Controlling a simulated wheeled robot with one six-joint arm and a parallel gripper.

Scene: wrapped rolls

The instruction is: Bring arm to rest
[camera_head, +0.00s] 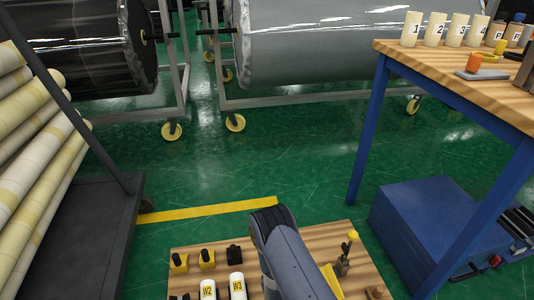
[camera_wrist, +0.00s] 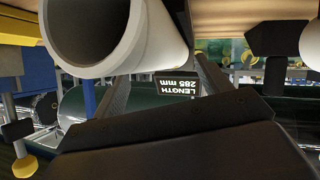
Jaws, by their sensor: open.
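My arm (camera_head: 285,255) rises from the bottom of the head view, bent over a wooden work surface (camera_head: 325,240); its gripper end is hidden there. In the wrist view my gripper (camera_wrist: 163,82) is open, its two dark fingers spread apart with nothing held between them. A large pale hollow tube (camera_wrist: 165,35) shows close by at the top of the wrist view, its open end toward the camera. I cannot tell whether it touches a finger. A small dark label reading "LENGTH 285 mm" (camera_wrist: 178,84) appears upside down between the fingers.
White cylinders marked W2 (camera_head: 208,290) and W3 (camera_head: 237,287) stand left of my arm. A blue-legged table (camera_head: 440,70) with numbered cylinders stands right, a blue case (camera_head: 415,225) below. A rack of rolls (camera_head: 35,150) is left. Green floor (camera_head: 280,150) is open ahead.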

